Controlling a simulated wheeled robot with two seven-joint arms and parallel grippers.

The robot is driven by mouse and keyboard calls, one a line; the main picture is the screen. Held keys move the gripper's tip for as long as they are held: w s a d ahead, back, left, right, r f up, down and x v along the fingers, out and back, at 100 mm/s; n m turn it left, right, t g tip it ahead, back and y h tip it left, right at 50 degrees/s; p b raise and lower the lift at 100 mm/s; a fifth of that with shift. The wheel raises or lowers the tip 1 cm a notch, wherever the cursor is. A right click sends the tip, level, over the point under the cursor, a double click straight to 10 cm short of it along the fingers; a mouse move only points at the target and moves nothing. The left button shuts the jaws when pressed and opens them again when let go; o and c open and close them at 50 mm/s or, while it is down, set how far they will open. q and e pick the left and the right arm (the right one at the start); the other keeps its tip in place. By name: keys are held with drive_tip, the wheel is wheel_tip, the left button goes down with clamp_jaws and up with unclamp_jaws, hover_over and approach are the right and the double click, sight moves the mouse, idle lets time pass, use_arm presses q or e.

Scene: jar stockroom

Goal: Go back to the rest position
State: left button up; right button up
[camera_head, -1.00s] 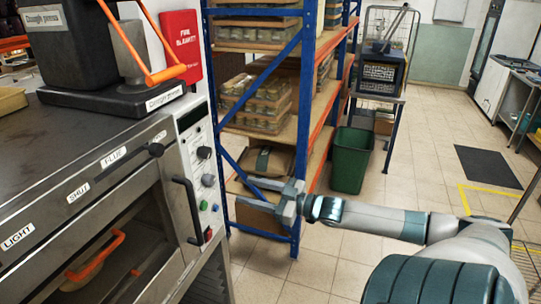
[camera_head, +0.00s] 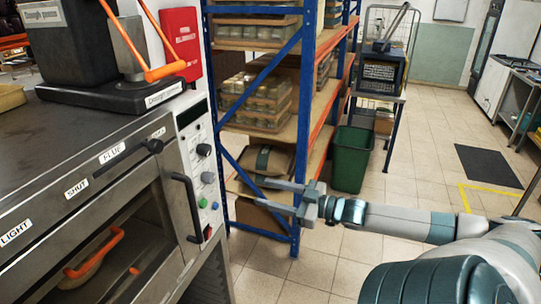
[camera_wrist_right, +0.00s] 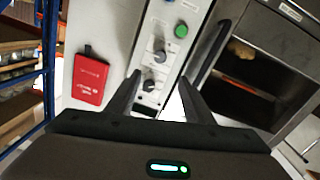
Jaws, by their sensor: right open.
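My right gripper (camera_head: 277,196) is open and empty in the head view. Its fingers point left, in front of the blue shelf upright and toward the oven's control panel (camera_head: 203,160). It touches nothing that I can make out. In the right wrist view the two dark fingers (camera_wrist_right: 160,98) stand apart with nothing between them, and the panel's knobs and green button show beyond them. My left gripper is not in view.
A steel oven (camera_head: 95,185) with a dough press (camera_head: 75,50) on top fills the left. A blue and orange shelf rack (camera_head: 307,100) holds jars and boxes. A green bin (camera_head: 351,158) stands behind my right arm.

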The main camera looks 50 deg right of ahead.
idle(0.4)
